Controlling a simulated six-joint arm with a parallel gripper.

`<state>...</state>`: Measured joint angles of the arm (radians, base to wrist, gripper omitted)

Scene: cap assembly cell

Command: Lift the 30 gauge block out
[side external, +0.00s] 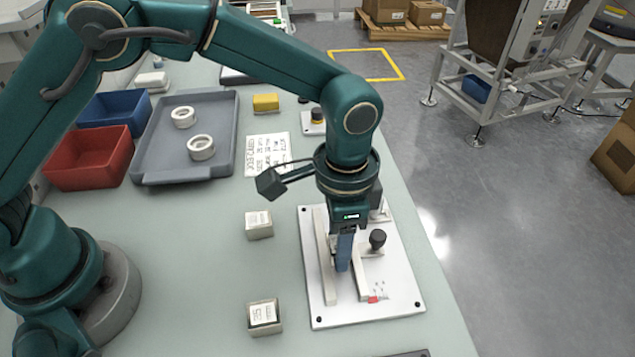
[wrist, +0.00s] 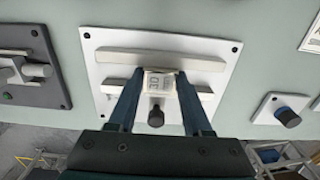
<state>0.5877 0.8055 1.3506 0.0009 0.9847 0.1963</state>
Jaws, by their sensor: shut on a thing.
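My gripper (side external: 343,268) points down over the white fixture plate (side external: 322,312), between its two pale rails. In the wrist view my gripper (wrist: 154,84) has its two blue fingers closed on either side of a small pale block (wrist: 160,82) with dark printed marks, seemingly the 30 gauge block. The block sits at the gap between the rails; whether it touches the plate cannot be told. The fingers largely hide it in the side view. A black knob (side external: 377,239) stands beside the rail, also seen in the wrist view (wrist: 155,116).
Two labelled blocks (side external: 258,224) (side external: 264,317) stand on the bench left of the plate. A grey tray (side external: 143,160) holds two white rings, beside red (side external: 88,160) and blue bins (side external: 113,108). In the wrist view, a dark fixture (wrist: 58,92) lies left and a small knobbed plate (wrist: 265,108) right.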

